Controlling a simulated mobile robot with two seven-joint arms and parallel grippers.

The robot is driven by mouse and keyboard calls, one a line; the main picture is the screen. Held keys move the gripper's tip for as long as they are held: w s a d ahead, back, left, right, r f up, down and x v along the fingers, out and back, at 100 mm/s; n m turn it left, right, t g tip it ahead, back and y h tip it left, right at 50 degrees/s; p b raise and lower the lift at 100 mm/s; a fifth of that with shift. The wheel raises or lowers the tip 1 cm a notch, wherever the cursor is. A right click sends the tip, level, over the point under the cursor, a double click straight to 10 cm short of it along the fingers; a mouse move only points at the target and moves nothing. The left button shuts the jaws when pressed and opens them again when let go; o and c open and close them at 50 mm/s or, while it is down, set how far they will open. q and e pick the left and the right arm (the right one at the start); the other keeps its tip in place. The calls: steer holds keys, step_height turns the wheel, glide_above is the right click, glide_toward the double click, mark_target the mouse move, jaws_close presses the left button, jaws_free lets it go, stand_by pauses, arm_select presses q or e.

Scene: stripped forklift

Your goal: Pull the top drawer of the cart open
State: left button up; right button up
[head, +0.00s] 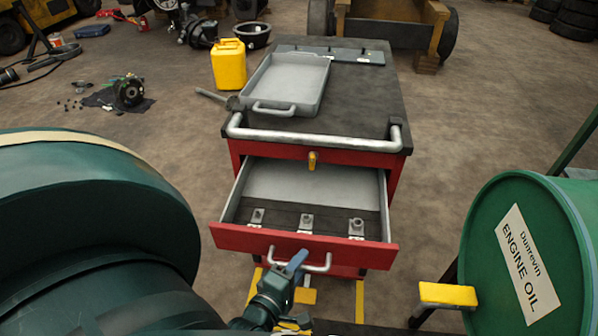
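The red cart (350,90) stands in front of me with a dark top and a silver push bar. Its drawer (232,240), below the top edge, is pulled well out and shows a grey inside with several small metal fittings on a dark strip. The drawer's silver handle (322,268) is on the red front. My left gripper (297,262) is at the handle, with its blue-grey fingers around the bar; the far finger is mostly hidden. My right gripper is not in view.
A grey tray (290,85) and a yellow canister (229,66) are on the cart top's left side or just beyond it. A green engine oil drum (530,250) stands close at right. A yellow-topped block (448,294) is beside it. Parts lie on the floor at left.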

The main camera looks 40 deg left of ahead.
arm_select(q)
steer(key=v, duration=0.7)
steer(key=shift+s, duration=0.2)
